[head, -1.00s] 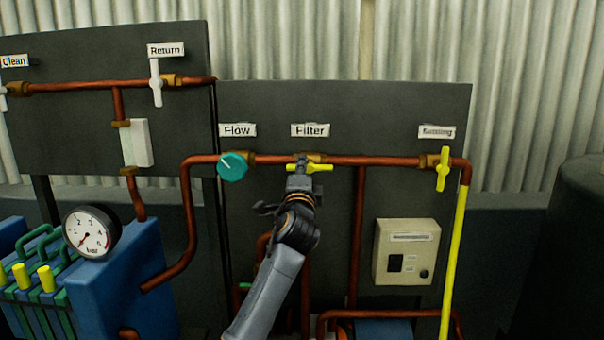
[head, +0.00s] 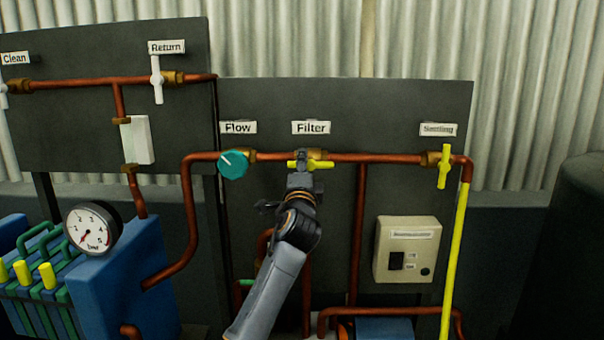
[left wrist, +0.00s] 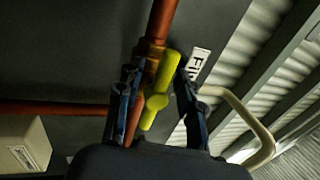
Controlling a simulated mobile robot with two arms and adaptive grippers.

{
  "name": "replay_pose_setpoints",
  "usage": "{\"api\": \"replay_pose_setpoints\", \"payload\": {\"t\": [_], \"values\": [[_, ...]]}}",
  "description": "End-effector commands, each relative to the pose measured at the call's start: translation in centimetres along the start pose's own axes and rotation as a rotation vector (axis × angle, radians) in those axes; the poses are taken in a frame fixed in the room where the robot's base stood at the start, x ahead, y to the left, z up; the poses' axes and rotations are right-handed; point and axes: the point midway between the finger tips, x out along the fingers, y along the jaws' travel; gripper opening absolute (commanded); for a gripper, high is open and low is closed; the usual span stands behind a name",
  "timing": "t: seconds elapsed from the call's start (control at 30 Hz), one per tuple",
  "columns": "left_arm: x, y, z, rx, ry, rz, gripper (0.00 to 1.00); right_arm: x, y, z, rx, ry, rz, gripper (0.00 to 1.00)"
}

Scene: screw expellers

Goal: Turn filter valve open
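The filter valve has a yellow handle (head: 318,165) that lies level, along the copper pipe, under the "Filter" label (head: 311,128). In the left wrist view the yellow handle (left wrist: 155,100) sits between the two dark fingers of my left gripper (left wrist: 158,74). The fingers are apart, with a visible gap on the right side; I cannot tell whether the left finger touches the handle. In the head view my left gripper (head: 302,162) is at the valve and covers part of it. My right gripper is not in view.
The teal Flow knob (head: 233,164) is close on the left. The yellow Settling valve (head: 444,166) is upright on the right. A beige control box (head: 407,249) is lower right, and a pressure gauge (head: 91,229) is at left.

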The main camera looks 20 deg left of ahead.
Motion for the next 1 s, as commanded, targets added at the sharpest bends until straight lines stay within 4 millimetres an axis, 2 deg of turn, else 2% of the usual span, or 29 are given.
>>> {"api": "replay_pose_setpoints", "payload": {"t": [0.17,0.4,0.6,0.8,1.0], "values": [[-2.1,0.1,0.0,0.0,0.001,0.0,0.37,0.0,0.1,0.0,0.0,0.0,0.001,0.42],[-7.2,0.2,-0.1,-0.001,0.002,0.002,0.37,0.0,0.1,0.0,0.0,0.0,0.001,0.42],[-10.5,0.2,0.0,0.0,0.001,0.003,0.37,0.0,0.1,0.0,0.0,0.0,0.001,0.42],[-11.8,0.2,0.0,0.0,0.0,0.003,0.37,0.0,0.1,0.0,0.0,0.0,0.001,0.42],[-11.8,0.1,0.0,0.0,0.0,0.003,0.37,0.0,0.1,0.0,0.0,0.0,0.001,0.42]]}}
